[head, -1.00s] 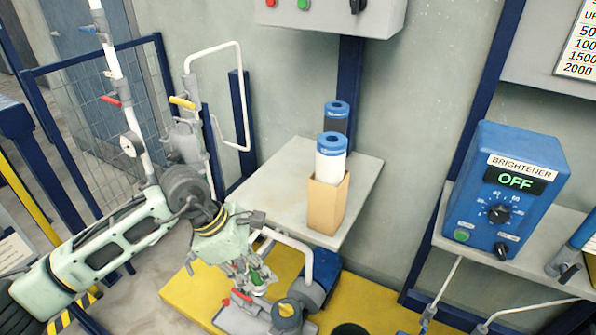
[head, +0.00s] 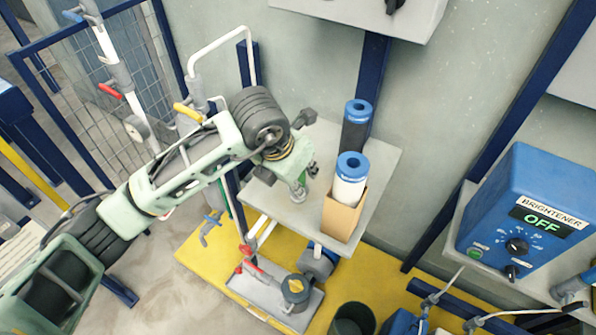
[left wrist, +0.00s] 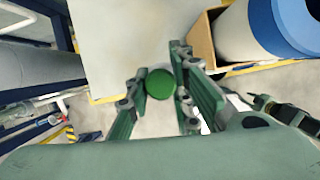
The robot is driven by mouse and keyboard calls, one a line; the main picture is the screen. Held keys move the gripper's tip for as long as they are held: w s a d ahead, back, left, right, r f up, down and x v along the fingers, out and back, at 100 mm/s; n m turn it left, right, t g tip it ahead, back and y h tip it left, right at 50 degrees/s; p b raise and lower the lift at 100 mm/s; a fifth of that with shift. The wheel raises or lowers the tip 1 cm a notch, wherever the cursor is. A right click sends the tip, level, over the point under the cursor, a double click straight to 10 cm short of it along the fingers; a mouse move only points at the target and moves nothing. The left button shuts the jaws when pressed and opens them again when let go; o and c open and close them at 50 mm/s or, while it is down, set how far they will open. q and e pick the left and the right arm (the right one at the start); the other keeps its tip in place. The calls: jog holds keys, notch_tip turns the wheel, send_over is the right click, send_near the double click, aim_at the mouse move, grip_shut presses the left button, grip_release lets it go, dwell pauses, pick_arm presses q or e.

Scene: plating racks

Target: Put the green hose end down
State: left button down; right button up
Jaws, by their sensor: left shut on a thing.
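My left gripper (head: 299,190) is shut on the green hose end (left wrist: 160,84), whose round green face shows between the two fingers in the left wrist view. In the head view the gripper hangs over the left part of a pale grey shelf (head: 378,178), left of the cartridges. The arm and gripper hide most of the hose end there. I cannot tell whether it touches the shelf. My right gripper is not in view.
A white cartridge (head: 348,190) with a blue cap stands in a cardboard box (head: 340,221), with a dark cartridge (head: 354,135) behind it. Below is a yellow platform (head: 207,261) with a pump (head: 295,288). A blue brightener box (head: 520,215) stands at right.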

pick_arm(q)
jog(key=w+a+f+b, duration=0.1)
jog(key=w+f+b, duration=0.1)
jog(key=w+f, duration=0.1)
jog(key=w+a+f+b, duration=0.2)
jog(key=w+f, duration=0.1)
jog(key=w+a+f+b, duration=0.1)
jog(key=w+f+b, duration=0.1)
jog(key=f+b, duration=0.1)
jog(key=shift+w+a+f, duration=0.25)
jog(key=shift+w+f, duration=0.15)
jog(key=shift+f, duration=0.1)
jog(key=shift+w+f, duration=0.1)
jog(key=shift+f, duration=0.05)
jog(key=c, duration=1.6)
grip_release()
jog(key=shift+o, duration=0.2)
